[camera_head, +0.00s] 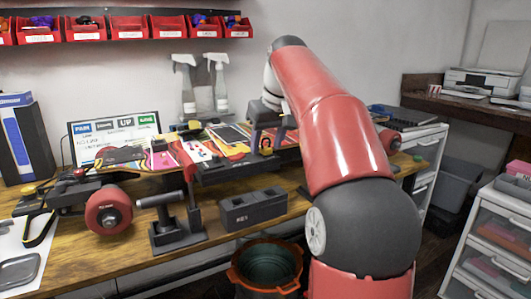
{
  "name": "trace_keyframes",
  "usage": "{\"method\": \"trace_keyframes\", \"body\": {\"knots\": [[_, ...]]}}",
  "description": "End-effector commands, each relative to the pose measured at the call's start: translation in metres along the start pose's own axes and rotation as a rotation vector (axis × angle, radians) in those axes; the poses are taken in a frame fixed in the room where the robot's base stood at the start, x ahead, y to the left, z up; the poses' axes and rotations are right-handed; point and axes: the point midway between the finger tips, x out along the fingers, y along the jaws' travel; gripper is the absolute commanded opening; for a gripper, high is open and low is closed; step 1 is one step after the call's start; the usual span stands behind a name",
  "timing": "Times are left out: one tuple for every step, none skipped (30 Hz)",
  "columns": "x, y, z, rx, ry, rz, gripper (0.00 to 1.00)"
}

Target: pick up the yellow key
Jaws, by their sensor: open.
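My gripper (266,128) is at the end of my red arm, pointing down over the skateboard deck (222,171), behind the box. It is open; its fingertips are small and partly lost against the colourful deck, and nothing shows held.
A stand (176,232), a red wheel (108,211) and a yellow-and-black tool (40,229) are left of the box. Spray bottles (220,85) stand behind. An orange-rimmed bucket (266,287) is below the front edge. My arm hides the bench's right part.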

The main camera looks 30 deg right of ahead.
Motion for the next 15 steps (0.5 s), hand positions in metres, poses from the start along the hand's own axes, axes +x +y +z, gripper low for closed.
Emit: {"method": "trace_keyframes", "body": {"knots": [[0.0035,0.0001,0.0005,0.000,-0.001,0.000,0.47],[0.0041,0.0001,0.0004,0.001,-0.001,0.000,0.47],[0.0043,0.0001,0.0003,0.001,-0.001,0.000,0.47],[0.0043,0.0001,0.0002,0.001,0.000,0.000,0.47],[0.0041,0.0001,0.0001,0.001,0.000,0.000,0.47],[0.0040,0.0001,0.0000,0.001,0.000,0.000,0.47],[0.0039,0.0001,0.0001,0.001,0.000,0.000,0.47],[0.0039,0.0001,0.0000,0.001,0.000,0.000,0.47],[0.0039,0.0000,0.0000,0.001,0.000,0.000,0.42],[0.0039,0.0000,0.0000,0.001,0.000,0.000,0.38],[0.0038,0.0000,0.0000,0.000,0.000,0.000,0.34],[0.0038,0.0000,0.0000,0.000,0.000,0.000,0.29],[0.0038,0.0000,0.0000,0.000,0.000,0.000,0.25],[0.0038,0.0000,0.0000,0.000,0.000,0.000,0.21],[0.0038,0.0000,0.0000,0.000,0.000,0.000,0.16]]}}
